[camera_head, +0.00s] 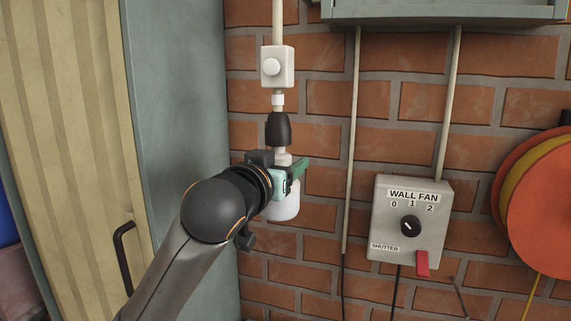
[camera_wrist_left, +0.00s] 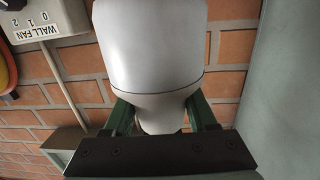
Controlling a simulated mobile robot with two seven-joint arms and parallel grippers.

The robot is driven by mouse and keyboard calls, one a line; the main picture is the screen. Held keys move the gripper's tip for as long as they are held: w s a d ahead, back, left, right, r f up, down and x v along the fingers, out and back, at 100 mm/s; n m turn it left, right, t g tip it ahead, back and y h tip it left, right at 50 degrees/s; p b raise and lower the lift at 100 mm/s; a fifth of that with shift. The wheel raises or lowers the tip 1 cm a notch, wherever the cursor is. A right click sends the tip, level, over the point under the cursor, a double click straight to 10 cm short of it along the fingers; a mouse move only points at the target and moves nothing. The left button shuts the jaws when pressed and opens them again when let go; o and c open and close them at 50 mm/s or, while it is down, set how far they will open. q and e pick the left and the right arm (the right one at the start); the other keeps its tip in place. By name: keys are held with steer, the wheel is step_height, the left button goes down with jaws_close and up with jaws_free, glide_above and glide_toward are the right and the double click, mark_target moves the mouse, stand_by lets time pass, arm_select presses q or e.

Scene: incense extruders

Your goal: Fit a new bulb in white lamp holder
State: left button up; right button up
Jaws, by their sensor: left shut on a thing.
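A dark holder (camera_head: 279,130) hangs on the wall conduit below a white switch box (camera_head: 277,66); no plainly white holder shows. A whitish piece (camera_head: 282,158) shows directly under the dark part; I cannot tell whether it belongs to the holder or the bulb. My left gripper (camera_head: 289,181) is shut on a white bulb (camera_head: 285,207), just below the holder. In the left wrist view the bulb (camera_wrist_left: 150,55) fills the middle, its narrow neck between the green fingers (camera_wrist_left: 160,117). The bulb is upright with its wide end down. The contact with the holder is hidden.
A grey WALL FAN box (camera_head: 410,225) with a knob and red lever is on the brick wall to the right. An orange reel (camera_head: 535,205) is at far right. A grey-green cabinet side (camera_head: 180,100) stands close on the left. A shelf (camera_head: 445,10) is above.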

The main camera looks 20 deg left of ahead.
arm_select(q)
steer(key=shift+r, duration=0.3)
steer(key=o, duration=1.2)
steer(key=shift+f, duration=0.2)
steer(key=shift+s, duration=0.1)
